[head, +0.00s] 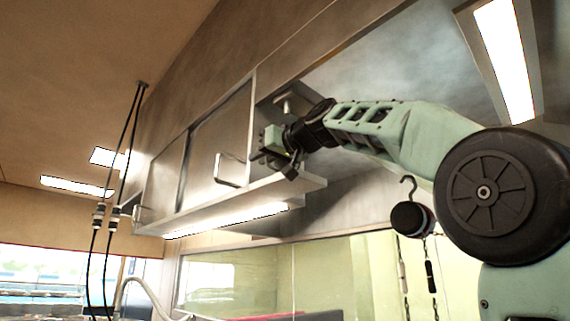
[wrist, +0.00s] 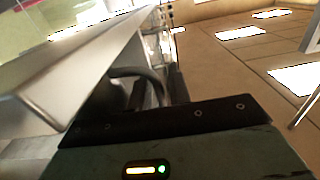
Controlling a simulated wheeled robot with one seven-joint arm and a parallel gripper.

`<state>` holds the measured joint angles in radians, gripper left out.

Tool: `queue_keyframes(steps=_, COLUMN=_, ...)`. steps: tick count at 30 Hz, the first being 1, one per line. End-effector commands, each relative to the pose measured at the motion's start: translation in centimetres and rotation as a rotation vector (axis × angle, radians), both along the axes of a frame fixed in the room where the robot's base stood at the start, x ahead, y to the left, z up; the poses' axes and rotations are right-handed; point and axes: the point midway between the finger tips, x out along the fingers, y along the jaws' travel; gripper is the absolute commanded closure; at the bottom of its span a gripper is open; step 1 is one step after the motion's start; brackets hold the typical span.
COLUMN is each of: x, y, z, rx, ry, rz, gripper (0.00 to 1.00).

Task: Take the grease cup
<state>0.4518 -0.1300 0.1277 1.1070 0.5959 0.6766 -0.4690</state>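I cannot make out a grease cup for certain in either view. My gripper (head: 266,155) is raised at the steel wall cabinet (head: 222,140), by the right edge of its door and just above the front ledge (head: 262,196). Its fingers are small and dark in the head view, and their gap is not clear. In the wrist view dark finger-like parts (wrist: 137,95) show beside the pale ledge (wrist: 85,75), partly hidden by my gripper's body. A small metal piece (head: 292,103) shows in the open bay behind my wrist; I cannot tell what it is.
The cabinet doors have bar handles (head: 229,170). A lit strip (head: 226,220) runs under the ledge. A black round device (head: 411,219) hangs from a hook at right, under my arm. Two black cables (head: 124,150) hang at left. Open room lies at left.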

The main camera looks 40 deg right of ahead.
Motion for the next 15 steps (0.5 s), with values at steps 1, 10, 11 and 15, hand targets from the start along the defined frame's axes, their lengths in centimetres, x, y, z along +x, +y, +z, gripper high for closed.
queue_keyframes(steps=1, x=-0.02, y=0.0, z=-0.01, rx=0.0, ry=0.0, rz=0.0, gripper=0.89)
queue_keyframes(steps=10, x=-0.07, y=0.01, z=0.07, rx=0.0, ry=-0.002, rz=0.0, gripper=1.0)
queue_keyframes(steps=11, x=-0.08, y=0.01, z=0.07, rx=-0.001, ry=-0.002, rz=0.0, gripper=1.0)
queue_keyframes(steps=15, x=-0.05, y=0.01, z=0.31, rx=-0.001, ry=-0.002, rz=0.0, gripper=1.0)
